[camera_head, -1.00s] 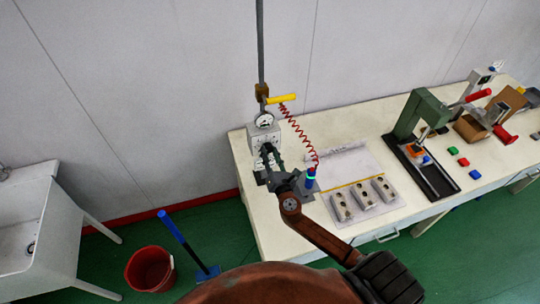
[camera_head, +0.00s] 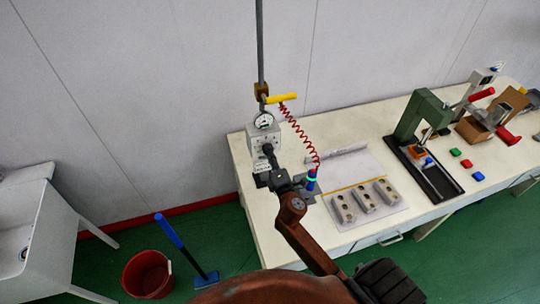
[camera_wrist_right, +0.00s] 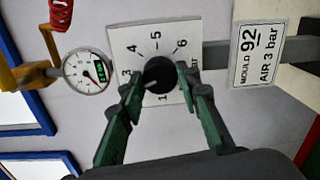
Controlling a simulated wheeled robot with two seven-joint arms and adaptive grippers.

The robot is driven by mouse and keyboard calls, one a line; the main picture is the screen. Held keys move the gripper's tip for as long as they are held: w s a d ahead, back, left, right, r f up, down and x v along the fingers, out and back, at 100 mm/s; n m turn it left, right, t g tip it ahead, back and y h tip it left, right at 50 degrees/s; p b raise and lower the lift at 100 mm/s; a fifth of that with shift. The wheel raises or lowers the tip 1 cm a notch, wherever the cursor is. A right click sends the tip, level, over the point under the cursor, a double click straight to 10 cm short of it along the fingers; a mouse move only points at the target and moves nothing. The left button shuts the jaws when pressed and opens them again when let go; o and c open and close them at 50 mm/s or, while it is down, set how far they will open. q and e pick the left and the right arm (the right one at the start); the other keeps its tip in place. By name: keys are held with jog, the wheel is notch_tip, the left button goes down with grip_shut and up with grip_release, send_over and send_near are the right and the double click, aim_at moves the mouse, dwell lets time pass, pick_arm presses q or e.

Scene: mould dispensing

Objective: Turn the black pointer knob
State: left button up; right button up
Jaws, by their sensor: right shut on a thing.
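The black pointer knob (camera_wrist_right: 159,74) sits on a white dial plate (camera_wrist_right: 128,45) with printed numbers. A pale line on the knob points down and left in the right wrist view. My right gripper (camera_wrist_right: 158,84) is shut on the knob, its green fingers on either side of it. In the head view the same gripper (camera_head: 267,155) is at the front of the grey regulator box (camera_head: 259,137), and the knob is hidden or too small to tell apart. My left gripper is not in view.
A round gauge (camera_wrist_right: 86,72) and a sign reading MOULD 92, AIR 3 bar (camera_wrist_right: 258,55) flank the dial. A yellow lever (camera_head: 282,98) and red coiled hose (camera_head: 297,130) hang close by. Grey moulds (camera_head: 365,200) and a green press (camera_head: 420,113) stand right on the bench (camera_head: 290,235).

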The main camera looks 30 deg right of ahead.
jog(key=shift+m, duration=1.7)
jog(key=o, duration=1.2)
jog(key=shift+c, duration=0.2)
jog(key=v, duration=1.2)
jog(key=shift+s+d+f, duration=0.1)
